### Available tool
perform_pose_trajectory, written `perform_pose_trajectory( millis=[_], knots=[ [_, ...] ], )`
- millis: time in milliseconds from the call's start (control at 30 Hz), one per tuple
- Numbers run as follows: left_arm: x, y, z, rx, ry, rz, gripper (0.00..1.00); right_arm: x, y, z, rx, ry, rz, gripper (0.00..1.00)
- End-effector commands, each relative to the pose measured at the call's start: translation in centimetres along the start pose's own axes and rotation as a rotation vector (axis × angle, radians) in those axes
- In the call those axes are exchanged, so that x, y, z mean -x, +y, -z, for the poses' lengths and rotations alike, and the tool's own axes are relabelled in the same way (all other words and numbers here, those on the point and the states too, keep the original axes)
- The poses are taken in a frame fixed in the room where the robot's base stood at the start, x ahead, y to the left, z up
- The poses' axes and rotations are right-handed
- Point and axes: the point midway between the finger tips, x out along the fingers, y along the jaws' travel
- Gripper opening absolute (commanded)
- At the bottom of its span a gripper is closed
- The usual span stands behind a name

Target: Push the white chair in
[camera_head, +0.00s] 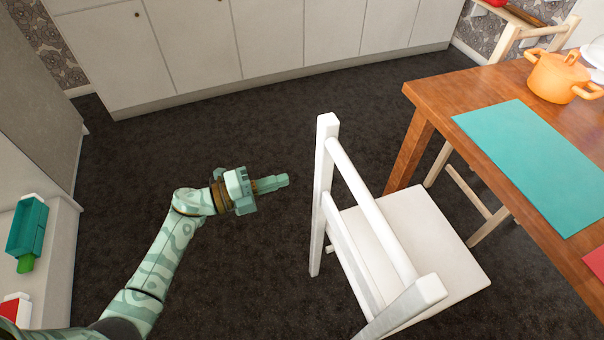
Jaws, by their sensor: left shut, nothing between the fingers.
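The white chair (422,240) stands upright on the dark floor, right of the middle of the head view. Its slatted back faces left and its seat faces the wooden table (425,100), with the seat's far corner close to the table's edge. The lower part of the chair is cut off by the frame. My left gripper (272,183) is shut and empty, to the left of the chair's back, with its fingers pointing right toward it. There is a gap between the fingertips and the chair. My right gripper is not in view.
An orange pot (556,77) and a teal placemat (535,160) are on the table. A light wooden chair (503,42) stands at its far side. White cabinets (200,45) line the back. A shelf with a teal item (27,227) is at left. The floor between is clear.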

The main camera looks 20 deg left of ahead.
Motion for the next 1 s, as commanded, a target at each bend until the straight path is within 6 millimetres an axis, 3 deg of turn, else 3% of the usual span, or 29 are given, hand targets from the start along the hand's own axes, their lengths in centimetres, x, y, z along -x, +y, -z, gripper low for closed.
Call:
perform_pose_trajectory(
  millis=[133, 333, 667, 1000],
  knots=[
    [-3.0, 0.3, 0.0, 0.002, -0.001, 0.002, 0.0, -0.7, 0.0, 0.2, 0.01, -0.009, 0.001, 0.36],
    [-5.3, 0.2, 0.0, 0.003, -0.002, 0.001, 0.0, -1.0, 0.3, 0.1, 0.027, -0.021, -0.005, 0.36],
    [-6.1, 0.0, -0.1, 0.002, -0.002, 0.0, 0.0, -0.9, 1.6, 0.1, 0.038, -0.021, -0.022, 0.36],
    [-6.5, 0.1, 0.0, 0.001, 0.0, -0.002, 0.0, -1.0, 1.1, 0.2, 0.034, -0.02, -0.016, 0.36]
  ],
)
